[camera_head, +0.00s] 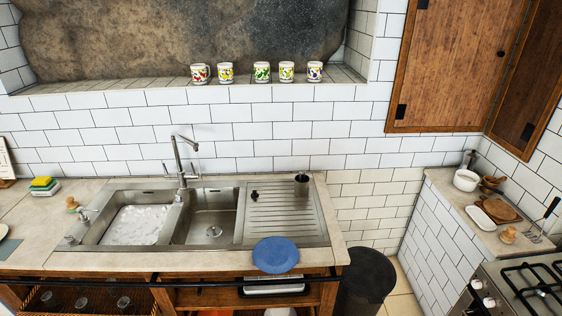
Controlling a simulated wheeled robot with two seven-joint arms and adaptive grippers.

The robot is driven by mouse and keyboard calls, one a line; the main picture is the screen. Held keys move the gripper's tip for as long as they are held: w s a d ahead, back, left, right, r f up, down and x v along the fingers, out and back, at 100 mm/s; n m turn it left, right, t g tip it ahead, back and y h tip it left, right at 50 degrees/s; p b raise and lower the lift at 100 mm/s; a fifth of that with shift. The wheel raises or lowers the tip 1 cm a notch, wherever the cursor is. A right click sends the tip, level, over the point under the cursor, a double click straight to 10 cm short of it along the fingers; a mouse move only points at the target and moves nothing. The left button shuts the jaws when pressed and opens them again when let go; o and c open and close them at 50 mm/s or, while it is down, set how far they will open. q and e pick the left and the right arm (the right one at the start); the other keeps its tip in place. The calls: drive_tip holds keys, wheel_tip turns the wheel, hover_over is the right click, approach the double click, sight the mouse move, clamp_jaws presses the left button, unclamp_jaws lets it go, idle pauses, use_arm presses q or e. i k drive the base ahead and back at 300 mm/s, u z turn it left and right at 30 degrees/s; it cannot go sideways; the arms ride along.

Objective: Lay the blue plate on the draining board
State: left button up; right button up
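The blue plate (275,255) is at the front edge of the counter, just in front of the draining board (284,213). It covers part of the sink unit's front rim, and I cannot tell whether it rests on the counter or is above it. The draining board is ridged metal, to the right of the two sink basins. A small dark item lies at its upper left, and a dark cup-like holder (301,187) stands at its back right corner. Most of its ridged surface is bare. Neither gripper shows in the head view.
The left basin (136,225) holds whitish foam or water; the middle basin (211,222) looks empty. A tall tap (182,160) rises behind them. A rail (180,284) runs along the counter front. A dark bin (368,278) stands right of the counter, near the stove (525,284).

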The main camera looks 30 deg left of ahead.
sight(272, 255)
drive_tip(key=u, duration=0.45)
drive_tip(key=k, duration=0.55)
drive_tip(key=u, duration=1.15)
drive_tip(key=i, duration=0.75)
drive_tip(key=z, duration=0.5)
drive_tip(key=i, duration=0.8)
drive_tip(key=z, duration=0.65)
